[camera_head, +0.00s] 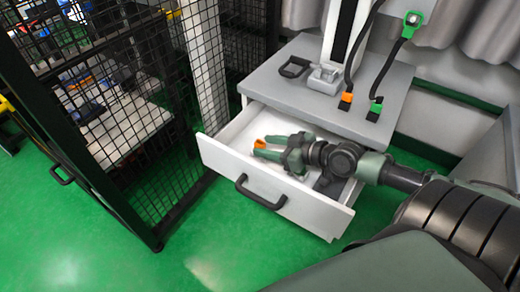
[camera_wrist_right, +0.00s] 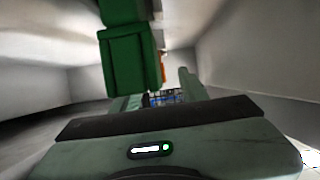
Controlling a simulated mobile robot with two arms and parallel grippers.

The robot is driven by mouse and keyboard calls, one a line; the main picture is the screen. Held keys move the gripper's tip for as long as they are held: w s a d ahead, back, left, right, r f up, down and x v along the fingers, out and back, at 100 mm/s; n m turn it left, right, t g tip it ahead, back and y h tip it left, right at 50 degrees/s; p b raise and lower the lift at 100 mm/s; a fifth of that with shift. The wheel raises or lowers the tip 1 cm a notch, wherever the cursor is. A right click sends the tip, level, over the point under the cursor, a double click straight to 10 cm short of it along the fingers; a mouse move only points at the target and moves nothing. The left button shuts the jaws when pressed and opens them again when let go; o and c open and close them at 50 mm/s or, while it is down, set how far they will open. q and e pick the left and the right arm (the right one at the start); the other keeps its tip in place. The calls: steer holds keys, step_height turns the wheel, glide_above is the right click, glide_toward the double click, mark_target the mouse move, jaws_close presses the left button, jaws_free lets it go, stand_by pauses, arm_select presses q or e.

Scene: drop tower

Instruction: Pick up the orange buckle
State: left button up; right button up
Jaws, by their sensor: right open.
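A small orange piece (camera_head: 259,144), which looks like the orange buckle, is inside the open white drawer (camera_head: 240,172), at the fingertips of my right gripper (camera_head: 262,149). The right gripper reaches into the drawer from the right and is open. In the right wrist view, a sliver of orange (camera_wrist_right: 163,66) shows beyond a large green block (camera_wrist_right: 130,58), which hides part of it. I cannot tell whether the fingers touch the orange piece. Another orange end piece (camera_head: 346,101) is on a black strap on the grey cabinet top. My left gripper is not in view.
The drawer's walls and front surround my right gripper. On the cabinet top (camera_head: 290,88) are a black loop handle (camera_head: 294,67), a grey fixture (camera_head: 325,78) and a green end piece (camera_head: 375,109). A black mesh fence (camera_head: 100,110) stands to the left. Green floor (camera_head: 200,245) is clear in front.

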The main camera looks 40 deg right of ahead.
mark_target(257, 143)
steer(key=shift+x, duration=1.8)
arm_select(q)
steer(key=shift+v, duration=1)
arm_select(e)
steer(key=shift+r, duration=0.15)
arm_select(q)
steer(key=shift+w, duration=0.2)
arm_select(e)
steer(key=shift+c, duration=0.3)
jaws_close()
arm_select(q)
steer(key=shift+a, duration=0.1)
arm_select(e)
steer(key=shift+r, duration=0.2)
